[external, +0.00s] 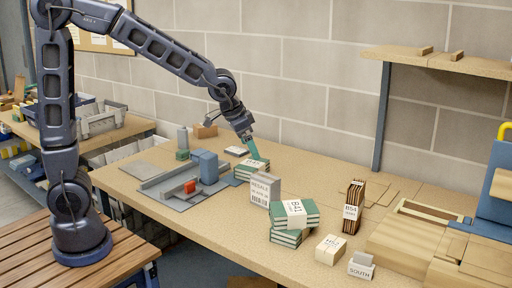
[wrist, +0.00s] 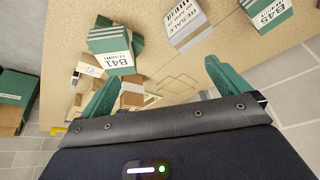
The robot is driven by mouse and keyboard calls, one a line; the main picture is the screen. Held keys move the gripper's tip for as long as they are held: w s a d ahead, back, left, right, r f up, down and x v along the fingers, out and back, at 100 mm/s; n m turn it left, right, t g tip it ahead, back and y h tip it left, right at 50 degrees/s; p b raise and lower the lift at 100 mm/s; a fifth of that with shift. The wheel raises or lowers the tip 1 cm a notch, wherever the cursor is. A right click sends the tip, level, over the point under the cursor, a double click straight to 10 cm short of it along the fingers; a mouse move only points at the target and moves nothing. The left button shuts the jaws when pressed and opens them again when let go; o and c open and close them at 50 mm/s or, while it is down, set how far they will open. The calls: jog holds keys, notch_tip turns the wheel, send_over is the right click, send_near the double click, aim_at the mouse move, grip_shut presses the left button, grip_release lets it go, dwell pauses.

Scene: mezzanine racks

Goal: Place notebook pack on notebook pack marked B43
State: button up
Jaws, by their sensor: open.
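My gripper (external: 250,150) is open and empty, with its green fingers spread in the wrist view (wrist: 166,84). In the external view it is close above a green notebook pack (external: 247,174) near the wall side of the bench. The wrist view shows a green notebook pack at the top right (wrist: 262,14), whose label seems to read B43. Another green notebook pack with a white B41 label (external: 296,213) lies towards the front of the bench, above further green notebooks (external: 286,238) set askew to it. The B41 label also shows in the wrist view (wrist: 117,60).
A grey RESALE box (external: 265,190) stands between the green packs. A brown upright bundle (external: 352,208), a cream labelled box (external: 330,250) and a SOUTH card (external: 361,266) are to the right.

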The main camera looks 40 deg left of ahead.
jog(key=s+a+r+n+y, duration=0.1)
jog(key=s+a+r+n, duration=0.2)
jog(key=a, duration=0.8)
jog(key=s+a+r+n, duration=0.1)
jog(key=s+a+r, duration=0.25)
jog(key=a, duration=0.75)
jog(key=s+a+n+y, duration=0.1)
jog(key=s+a+n, duration=0.2)
jog(key=s+a, duration=0.9)
jog(key=shift+s+a+r+t, duration=0.25)
jog(key=shift+s+a+t, duration=0.05)
jog(key=shift+s, duration=0.3)
